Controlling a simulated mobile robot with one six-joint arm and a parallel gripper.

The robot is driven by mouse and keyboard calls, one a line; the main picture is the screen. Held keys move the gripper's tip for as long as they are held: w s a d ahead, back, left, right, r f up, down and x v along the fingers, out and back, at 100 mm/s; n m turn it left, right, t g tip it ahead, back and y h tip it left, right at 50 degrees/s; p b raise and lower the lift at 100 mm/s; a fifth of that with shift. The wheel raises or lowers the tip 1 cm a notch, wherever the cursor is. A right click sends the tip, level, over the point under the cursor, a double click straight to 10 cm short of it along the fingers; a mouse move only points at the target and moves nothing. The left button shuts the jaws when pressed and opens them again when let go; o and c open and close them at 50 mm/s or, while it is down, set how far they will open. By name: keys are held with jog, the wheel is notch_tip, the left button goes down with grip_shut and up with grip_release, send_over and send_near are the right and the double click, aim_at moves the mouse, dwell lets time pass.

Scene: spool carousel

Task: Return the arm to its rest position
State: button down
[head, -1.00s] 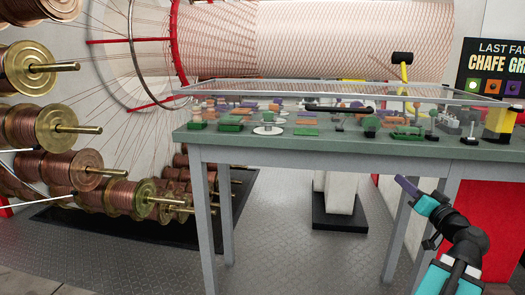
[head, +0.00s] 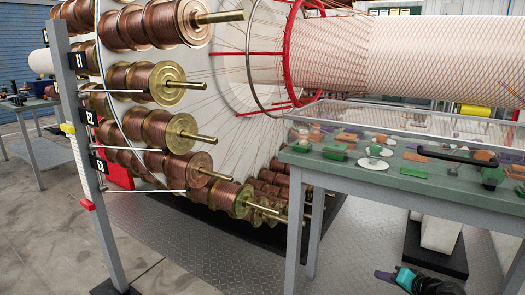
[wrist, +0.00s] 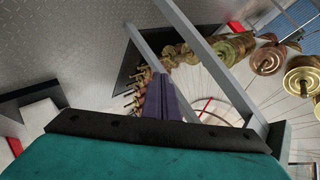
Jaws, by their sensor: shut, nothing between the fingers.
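My gripper (head: 383,275) shows at the bottom right of the head view, low beside the table and apart from it. My teal and black wrist is behind it, cut off by the frame's lower edge. In the wrist view, the purple fingers of my gripper (wrist: 165,80) lie together, shut and empty. The rest of my arm is out of view.
A green-topped table (head: 350,180) with a clear cover and small coloured parts stands at the right; its grey legs (wrist: 215,65) cross the wrist view. Copper spools (head: 165,130) fill the carousel. A grey post (head: 85,160) stands left. The metal floor (head: 215,250) between is open.

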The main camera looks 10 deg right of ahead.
jog(key=s+a+f+n+g+y+p, duration=0.1)
jog(key=a+f+g+p, duration=0.3)
jog(key=a, duration=0.5)
jog(key=s+a+f+n+g+y+p, duration=0.1)
jog(key=s+a+f+g+p, duration=0.1)
jog(key=a+f, duration=0.65)
jog(key=s+a+f+n+g+y+p, duration=0.1)
jog(key=a+f+g+p, duration=0.25)
jog(key=a, duration=0.75)
jog(key=s+a+f+n+g+h+p, duration=0.2)
jog(key=s+a, duration=0.4)
jog(key=s, duration=0.4)
jog(key=s+a+f+n+g+h+p, duration=0.2)
jog(key=s+a+g+p, duration=0.3)
jog(key=s, duration=0.6)
jog(key=shift+s+a+f+n+h+p, duration=0.2)
jog(key=shift+a+f+n+h+p, duration=0.25)
jog(key=shift+f, duration=0.35)
jog(key=shift+d+g, duration=0.2)
jog(key=shift+g, duration=0.05)
